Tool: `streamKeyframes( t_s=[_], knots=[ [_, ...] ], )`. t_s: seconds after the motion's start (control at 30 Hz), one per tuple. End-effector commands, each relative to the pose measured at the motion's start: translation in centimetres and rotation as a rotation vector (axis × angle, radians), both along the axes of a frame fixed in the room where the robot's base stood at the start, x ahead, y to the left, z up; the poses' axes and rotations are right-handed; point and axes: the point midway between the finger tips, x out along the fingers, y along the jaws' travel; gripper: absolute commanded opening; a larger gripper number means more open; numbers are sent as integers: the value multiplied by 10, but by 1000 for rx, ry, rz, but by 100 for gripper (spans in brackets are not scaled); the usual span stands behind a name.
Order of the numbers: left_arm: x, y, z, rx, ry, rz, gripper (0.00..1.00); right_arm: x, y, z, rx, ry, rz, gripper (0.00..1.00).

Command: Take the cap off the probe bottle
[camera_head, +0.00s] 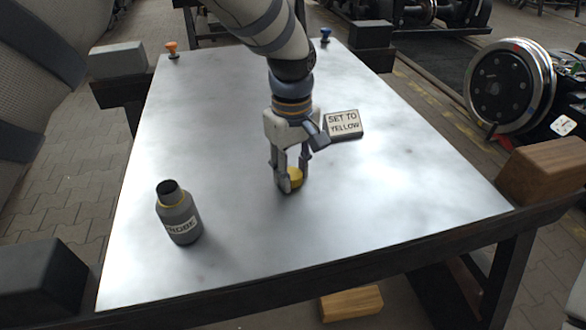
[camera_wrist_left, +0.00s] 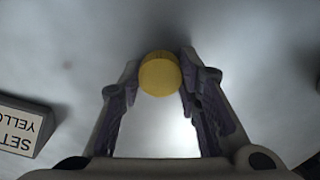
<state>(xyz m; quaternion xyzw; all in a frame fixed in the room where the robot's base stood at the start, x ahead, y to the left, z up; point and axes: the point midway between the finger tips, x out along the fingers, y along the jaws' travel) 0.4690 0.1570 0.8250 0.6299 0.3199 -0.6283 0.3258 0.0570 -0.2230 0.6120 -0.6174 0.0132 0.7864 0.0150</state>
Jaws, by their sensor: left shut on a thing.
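My left gripper (camera_head: 289,184) is to the right of the bottle, pointing down close to the tabletop. It is shut on a round yellow cap (camera_head: 296,177). In the left wrist view the cap (camera_wrist_left: 160,76) sits between both fingertips. I cannot tell whether the cap touches the table. My right gripper is not in view.
The metal table (camera_head: 350,215) is mostly clear. A "SET TO YELLOW" block (camera_head: 343,124) lies right of my left gripper. An orange knob (camera_head: 171,48) and a blue knob (camera_head: 325,35) stand at the far corners. Blocks flank the edges, including a wooden one (camera_head: 545,170).

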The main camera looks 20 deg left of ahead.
Motion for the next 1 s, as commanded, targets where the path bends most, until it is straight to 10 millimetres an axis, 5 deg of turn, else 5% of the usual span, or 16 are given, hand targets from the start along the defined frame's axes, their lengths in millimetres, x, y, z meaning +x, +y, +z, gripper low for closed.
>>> streamKeyframes(
  t_s=[0.1, 0.13, 0.2, 0.57, 1.0],
  knots=[
    [0, 0, -4, 0, 2, 0, 0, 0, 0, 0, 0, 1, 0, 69],
    [0, 0, -3, 0, 1, 1, 38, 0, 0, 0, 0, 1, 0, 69],
    [0, 0, -3, 0, 1, 0, 51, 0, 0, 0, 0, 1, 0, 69],
    [0, 0, 6, 0, -1, 0, 51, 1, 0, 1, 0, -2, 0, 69],
    [0, 1, 110, 0, -1, 1, 51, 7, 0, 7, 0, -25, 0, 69]
  ],
)
